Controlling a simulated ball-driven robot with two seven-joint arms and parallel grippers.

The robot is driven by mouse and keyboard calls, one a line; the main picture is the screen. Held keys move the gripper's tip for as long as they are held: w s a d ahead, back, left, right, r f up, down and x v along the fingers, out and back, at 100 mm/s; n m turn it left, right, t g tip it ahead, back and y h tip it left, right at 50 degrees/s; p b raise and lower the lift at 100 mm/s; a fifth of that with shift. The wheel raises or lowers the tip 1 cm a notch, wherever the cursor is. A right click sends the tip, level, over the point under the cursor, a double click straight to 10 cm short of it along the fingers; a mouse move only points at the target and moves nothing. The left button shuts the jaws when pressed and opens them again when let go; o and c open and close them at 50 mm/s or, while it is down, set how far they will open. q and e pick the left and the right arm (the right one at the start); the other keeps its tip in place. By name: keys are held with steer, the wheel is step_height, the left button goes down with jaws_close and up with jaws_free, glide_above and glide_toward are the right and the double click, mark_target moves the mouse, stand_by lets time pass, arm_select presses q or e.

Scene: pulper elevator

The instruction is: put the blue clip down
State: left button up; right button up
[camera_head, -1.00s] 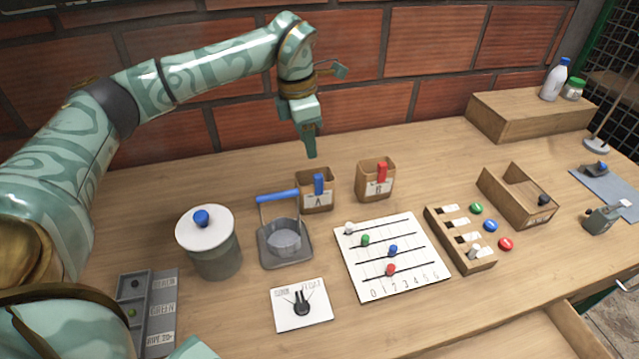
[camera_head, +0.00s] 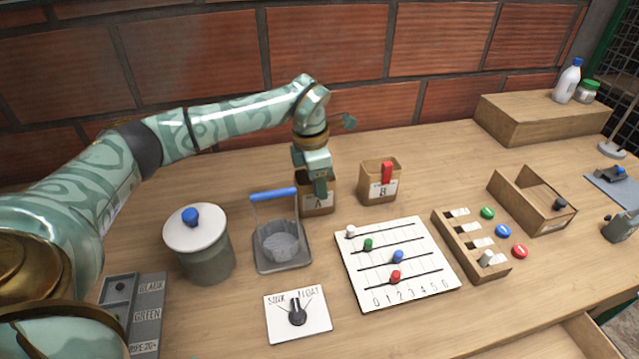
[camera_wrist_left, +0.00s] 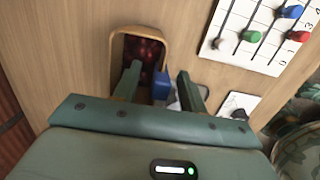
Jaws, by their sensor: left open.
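The blue clip (camera_wrist_left: 161,86) sits at the rim of the wooden box labelled A (camera_head: 318,209), seen in the left wrist view between my fingers. In the head view my gripper hides the clip. My left gripper (camera_head: 320,190) is open and points down at box A. In the left wrist view its two fingers (camera_wrist_left: 160,85) stand apart on either side of the clip; I cannot tell whether either touches it. Dark red contents (camera_wrist_left: 140,50) show inside the box. My right gripper is not in view.
Box B (camera_head: 377,192) with a red clip (camera_head: 387,173) stands just right of box A. A blue-handled basket (camera_head: 281,262), a lidded pot (camera_head: 205,264) and a slider board (camera_head: 400,300) stand nearer. A brick wall (camera_head: 330,35) runs behind the table.

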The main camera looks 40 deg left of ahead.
arm_select(q)
jaws_close()
steer(key=shift+r, duration=0.1)
